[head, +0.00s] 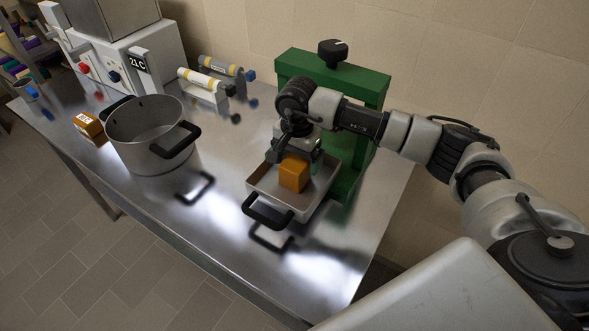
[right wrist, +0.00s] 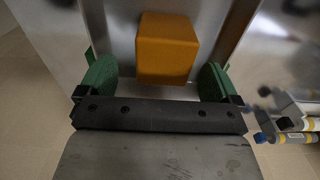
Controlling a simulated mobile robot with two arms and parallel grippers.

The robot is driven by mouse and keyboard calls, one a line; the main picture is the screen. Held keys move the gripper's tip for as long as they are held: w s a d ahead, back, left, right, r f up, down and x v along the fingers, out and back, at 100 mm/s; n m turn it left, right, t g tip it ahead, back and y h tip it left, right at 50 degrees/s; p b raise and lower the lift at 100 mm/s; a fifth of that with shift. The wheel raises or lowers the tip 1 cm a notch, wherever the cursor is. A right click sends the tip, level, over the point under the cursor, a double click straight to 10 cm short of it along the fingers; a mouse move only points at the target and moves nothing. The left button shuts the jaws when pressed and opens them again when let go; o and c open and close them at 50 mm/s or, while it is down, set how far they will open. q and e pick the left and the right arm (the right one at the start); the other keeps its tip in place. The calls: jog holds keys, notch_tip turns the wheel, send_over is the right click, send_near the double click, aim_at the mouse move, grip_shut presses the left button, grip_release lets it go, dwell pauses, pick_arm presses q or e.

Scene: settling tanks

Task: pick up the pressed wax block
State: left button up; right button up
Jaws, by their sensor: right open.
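The pressed wax block (head: 294,175) is an orange-brown cube. It sits in a shallow metal tray (head: 308,212) with a black handle, in front of the green press frame (head: 376,128). My right gripper (head: 293,157) is over the tray, just behind and above the block. In the right wrist view the block (right wrist: 167,48) lies ahead between the two green-padded fingers of my right gripper (right wrist: 158,82). The fingers are open, and I see a gap on both sides of the block. My left gripper is not in view.
A large pot (head: 150,142) with black handles stands left of the tray, with a labelled orange block (head: 88,124) beside it. Yellow-banded cylinders (head: 204,80) lie on holders at the back. A white machine (head: 128,65) stands back left. The table's front right is clear.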

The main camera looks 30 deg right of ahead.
aim_at(295, 163)
jog(key=shift+a+f+p, duration=0.15)
jog(key=shift+f+p, duration=0.4)
jog(key=shift+f, duration=0.1)
notch_tip(295, 163, down, 4)
jog(key=shift+w+r+p, duration=0.1)
jog(key=shift+r+p, duration=0.1)
jog(key=shift+p, duration=0.6)
jog(key=shift+f, duration=0.35)
jog(key=shift+c, duration=0.4)
jog(key=c, duration=1)
jog(key=shift+w, duration=0.1)
jog(key=shift+c, duration=0.3)
jog(key=shift+r, duration=0.1)
